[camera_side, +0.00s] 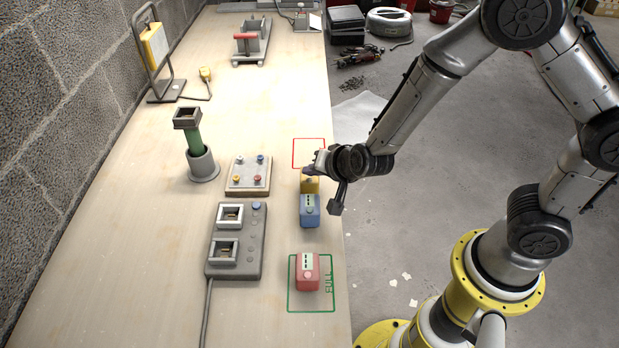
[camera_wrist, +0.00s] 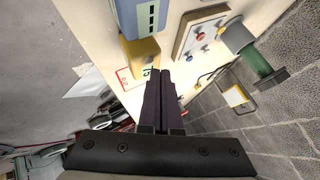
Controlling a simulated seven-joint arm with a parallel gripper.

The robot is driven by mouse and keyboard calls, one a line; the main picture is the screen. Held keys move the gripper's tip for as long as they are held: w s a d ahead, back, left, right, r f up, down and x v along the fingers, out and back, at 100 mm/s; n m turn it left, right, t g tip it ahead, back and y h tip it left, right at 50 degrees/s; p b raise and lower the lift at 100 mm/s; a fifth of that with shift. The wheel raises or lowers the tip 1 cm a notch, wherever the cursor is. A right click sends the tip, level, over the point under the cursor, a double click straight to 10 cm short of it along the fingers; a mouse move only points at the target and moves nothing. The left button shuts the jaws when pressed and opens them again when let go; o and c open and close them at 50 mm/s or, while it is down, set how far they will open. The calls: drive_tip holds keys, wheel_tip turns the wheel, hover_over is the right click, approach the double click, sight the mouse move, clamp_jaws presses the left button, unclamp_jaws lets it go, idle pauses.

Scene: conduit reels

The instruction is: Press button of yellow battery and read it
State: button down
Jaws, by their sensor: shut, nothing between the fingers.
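The yellow battery (camera_side: 310,186) stands on the bench directly behind the blue battery (camera_side: 309,211), which partly hides it. In the wrist view the yellow battery (camera_wrist: 139,49) is beside the fingertips, with the blue battery (camera_wrist: 139,17) beyond it. My gripper (camera_side: 314,170) is shut and empty, at the yellow battery's top in the side view. In the wrist view my gripper (camera_wrist: 160,74) has both dark fingers together, tips close to the yellow battery's edge. I cannot tell whether they touch its button. Its indicator is not readable. A small green mark shows beside the fingertips.
A red battery (camera_side: 307,272) stands inside the green FULL outline (camera_side: 332,309). A red outline (camera_side: 309,139) lies behind the yellow battery. A two-bay charger (camera_side: 246,247), a button panel (camera_side: 249,176) and a green tube (camera_side: 194,141) in a grey cup stand left. The bench edge is close right.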

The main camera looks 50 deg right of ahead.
drive_tip(key=shift+r, duration=0.25)
drive_tip(key=shift+r, duration=2.4)
